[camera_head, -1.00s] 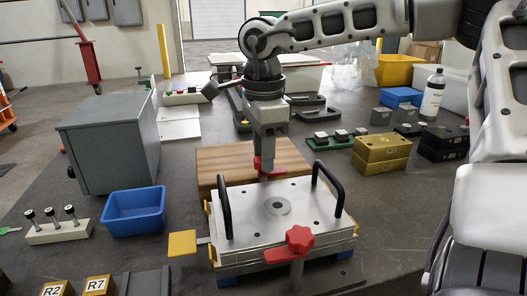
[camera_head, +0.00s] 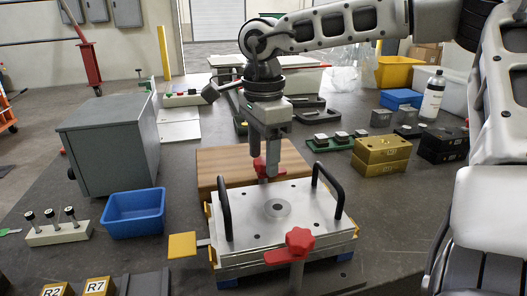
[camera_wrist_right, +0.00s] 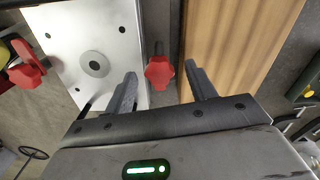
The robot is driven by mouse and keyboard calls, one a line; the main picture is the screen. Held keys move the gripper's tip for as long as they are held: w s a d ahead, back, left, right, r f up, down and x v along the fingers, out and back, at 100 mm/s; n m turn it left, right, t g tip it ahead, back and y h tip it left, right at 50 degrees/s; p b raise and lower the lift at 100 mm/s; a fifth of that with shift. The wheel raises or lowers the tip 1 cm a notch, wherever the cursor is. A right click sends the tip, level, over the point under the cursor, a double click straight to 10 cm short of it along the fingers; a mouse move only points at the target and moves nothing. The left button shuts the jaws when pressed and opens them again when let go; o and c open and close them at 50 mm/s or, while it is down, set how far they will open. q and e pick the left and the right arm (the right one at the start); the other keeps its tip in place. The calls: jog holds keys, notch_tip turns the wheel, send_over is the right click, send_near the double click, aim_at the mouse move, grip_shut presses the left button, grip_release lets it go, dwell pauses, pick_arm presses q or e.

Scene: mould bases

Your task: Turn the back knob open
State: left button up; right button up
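The back knob (camera_head: 260,167) is a red lobed knob at the far edge of the silver mould plate (camera_head: 245,209). In the wrist view the back knob (camera_wrist_right: 159,72) shows between the spread fingers, with a visible gap on each side. My right gripper (camera_head: 271,168) points down over it, and its fingers hide part of the knob in the head view. In the right wrist view my right gripper (camera_wrist_right: 160,70) is open and empty. A second red knob (camera_head: 299,241) stands at the front edge of the mould. My left gripper is not in view.
Two black handles (camera_head: 225,213) rise from the plate, one on each side. A wooden block (camera_head: 222,161) lies behind the mould. A blue bin (camera_head: 134,212) and a grey cabinet (camera_head: 110,150) stand left. Brass blocks (camera_head: 381,155) sit at right.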

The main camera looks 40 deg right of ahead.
aim_at(263, 161)
notch_tip(263, 161, up, 16)
jog(key=p, duration=0.1)
dwell(0.5)
dwell(0.5)
